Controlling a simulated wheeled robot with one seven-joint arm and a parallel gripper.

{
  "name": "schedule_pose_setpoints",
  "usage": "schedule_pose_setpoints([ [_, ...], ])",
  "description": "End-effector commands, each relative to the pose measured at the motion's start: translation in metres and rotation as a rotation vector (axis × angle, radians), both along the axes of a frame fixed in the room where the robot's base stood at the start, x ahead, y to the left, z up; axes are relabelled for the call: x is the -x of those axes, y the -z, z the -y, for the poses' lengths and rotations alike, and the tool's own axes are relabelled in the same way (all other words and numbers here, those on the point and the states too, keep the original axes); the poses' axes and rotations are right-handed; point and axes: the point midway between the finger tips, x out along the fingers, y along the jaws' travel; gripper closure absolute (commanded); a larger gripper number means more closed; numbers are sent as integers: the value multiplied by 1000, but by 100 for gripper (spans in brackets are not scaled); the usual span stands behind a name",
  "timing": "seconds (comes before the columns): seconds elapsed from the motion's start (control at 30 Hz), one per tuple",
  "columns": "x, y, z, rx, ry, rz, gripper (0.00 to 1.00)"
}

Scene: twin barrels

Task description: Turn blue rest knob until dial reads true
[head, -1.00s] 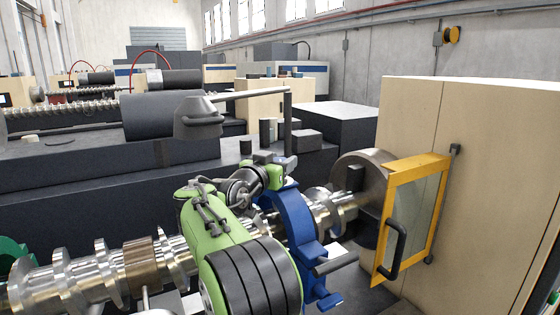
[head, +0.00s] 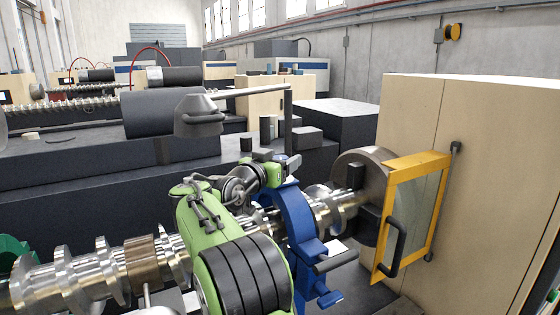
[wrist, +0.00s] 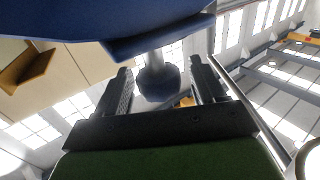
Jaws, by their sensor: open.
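The blue rest (head: 297,228) stands around the shiny crankshaft (head: 85,272), with my green arm reaching up in front of it. In the wrist view the rest (wrist: 150,22) fills the top edge. A dark grey knob on a short, paler stem (wrist: 160,84) juts from its blue ledge. My gripper (wrist: 163,78) is open, one finger on each side of the knob, with gaps visible on both sides. I cannot tell the depth between fingers and knob. My fingertips are not clear in the head view. No dial reading can be made out.
A grey lamp (head: 199,115) on a horizontal arm hangs just above and left of my arm. A yellow-framed guard (head: 415,215) with a black handle and a beige cabinet (head: 470,165) stand at the right. A pale round object (wrist: 312,160) is cut off at the wrist view's lower right.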

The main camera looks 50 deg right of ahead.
Motion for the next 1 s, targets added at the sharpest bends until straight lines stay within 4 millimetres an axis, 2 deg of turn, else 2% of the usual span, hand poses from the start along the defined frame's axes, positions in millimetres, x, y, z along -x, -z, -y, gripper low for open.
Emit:
schedule_pose_setpoints([
  [0.17, 2, 1, -15, 0, -4, 0, 31],
  [0.6, 30, 2, -132, 0, -8, 1, 31],
  [0.8, 35, 1, -148, 1, -3, -2, 31],
  [1.0, 37, 0, -154, 0, -1, 0, 31],
])
